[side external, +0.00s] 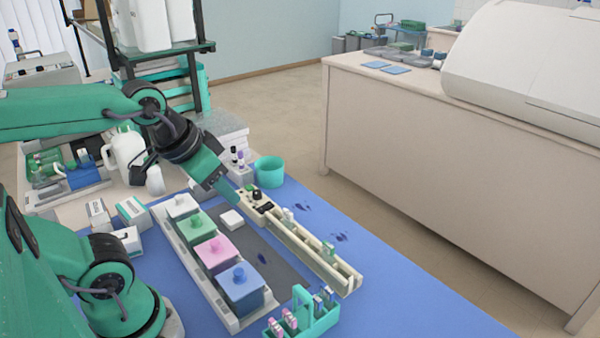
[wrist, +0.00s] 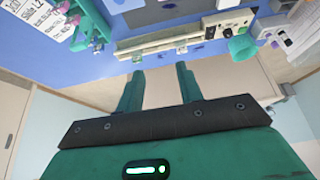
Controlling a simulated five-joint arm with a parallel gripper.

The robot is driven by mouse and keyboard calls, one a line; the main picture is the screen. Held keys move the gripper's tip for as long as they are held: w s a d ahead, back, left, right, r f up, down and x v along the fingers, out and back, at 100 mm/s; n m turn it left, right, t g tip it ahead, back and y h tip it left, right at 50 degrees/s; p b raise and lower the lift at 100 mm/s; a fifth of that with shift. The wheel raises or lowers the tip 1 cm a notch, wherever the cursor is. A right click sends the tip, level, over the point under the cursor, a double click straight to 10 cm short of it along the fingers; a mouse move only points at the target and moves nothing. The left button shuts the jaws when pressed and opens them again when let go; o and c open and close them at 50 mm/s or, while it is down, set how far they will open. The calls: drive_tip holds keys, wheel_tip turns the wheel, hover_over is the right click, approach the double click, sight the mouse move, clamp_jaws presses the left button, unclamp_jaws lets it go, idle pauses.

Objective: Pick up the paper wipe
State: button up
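A small white square pad (side external: 232,219), which looks like the paper wipe, lies on the dark grey mat between the row of lidded jars and the long cream rail. I cannot make it out clearly in the wrist view. My gripper (side external: 242,202) is above the far end of the rail, up and to the right of the pad in the side view. In the wrist view my gripper (wrist: 160,80) has its two fingers apart with nothing between them.
The cream rail (side external: 318,262) holds several slides. Jars with white, green, pink and blue (side external: 240,288) lids stand left of the pad. A teal rack (side external: 305,318) is at the front and a teal cup (side external: 269,170) behind. Dark stains (side external: 340,237) mark the blue mat (side external: 400,290).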

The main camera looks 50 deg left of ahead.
drive_tip(key=o, duration=1)
drive_tip(key=shift+c, duration=0.2)
drive_tip(key=g, duration=0.6)
hover_over(235, 215)
wheel_tip(235, 215, down, 16)
drive_tip(key=shift+f, duration=1.5)
